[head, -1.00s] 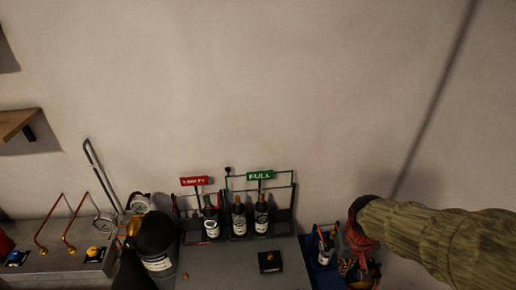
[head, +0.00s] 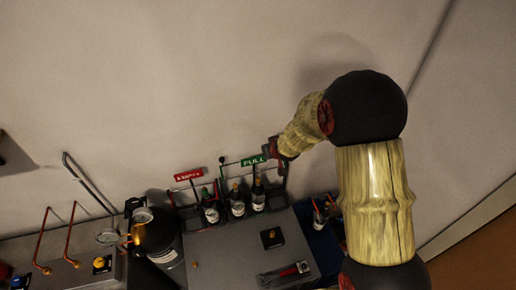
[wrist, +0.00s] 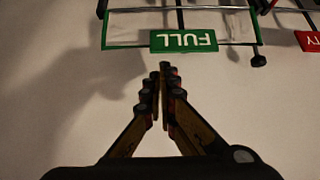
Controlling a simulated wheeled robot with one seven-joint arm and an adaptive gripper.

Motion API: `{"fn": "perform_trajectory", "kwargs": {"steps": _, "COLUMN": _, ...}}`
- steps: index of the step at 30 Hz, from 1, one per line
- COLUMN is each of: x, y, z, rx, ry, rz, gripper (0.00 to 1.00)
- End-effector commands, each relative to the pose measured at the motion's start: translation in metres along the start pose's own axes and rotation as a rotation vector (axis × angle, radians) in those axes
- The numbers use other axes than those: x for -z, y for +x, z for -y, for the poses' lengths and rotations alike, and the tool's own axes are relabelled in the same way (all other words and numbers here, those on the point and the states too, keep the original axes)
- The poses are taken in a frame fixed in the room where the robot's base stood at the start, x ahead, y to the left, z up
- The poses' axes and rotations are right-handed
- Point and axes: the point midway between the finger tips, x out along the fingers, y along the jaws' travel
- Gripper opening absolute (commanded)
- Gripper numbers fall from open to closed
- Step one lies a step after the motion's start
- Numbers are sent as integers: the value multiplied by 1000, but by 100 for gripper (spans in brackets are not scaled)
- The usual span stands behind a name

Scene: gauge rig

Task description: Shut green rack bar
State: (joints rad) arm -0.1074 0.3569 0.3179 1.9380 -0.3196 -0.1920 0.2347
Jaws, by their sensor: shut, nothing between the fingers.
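The green rack bar (head: 250,161) carries a green FULL sign and stands raised above bottles at the wall. In the wrist view the bar (wrist: 184,41) appears with its sign upside down, and a black knob shows at its right end. My gripper (head: 270,148) is at the right end of the sign in the head view. In the wrist view my gripper (wrist: 164,68) is shut and empty, its tips just short of the sign. I cannot tell whether they touch the bar. The bar's right side is partly hidden by my gripper in the head view.
A red-signed bar (head: 188,174) stands left of the green one. Several bottles (head: 237,203) sit in the rack below. A black cylinder (head: 157,238) and pipes are farther left. A blue bin (head: 322,243) is at the right. The wall above is clear.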

Motion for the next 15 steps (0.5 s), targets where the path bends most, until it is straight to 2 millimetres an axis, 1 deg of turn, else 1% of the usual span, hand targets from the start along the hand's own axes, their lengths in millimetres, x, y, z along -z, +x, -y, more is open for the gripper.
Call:
{"fn": "perform_trajectory", "kwargs": {"steps": 5, "x": 2, "y": 12, "z": 0, "rx": 2, "ry": 10, "rz": -5, "gripper": 0}}
{"fn": "perform_trajectory", "kwargs": {"steps": 15, "x": 2, "y": 61, "z": 0, "rx": 1, "ry": 9, "rz": -3, "gripper": 0}}
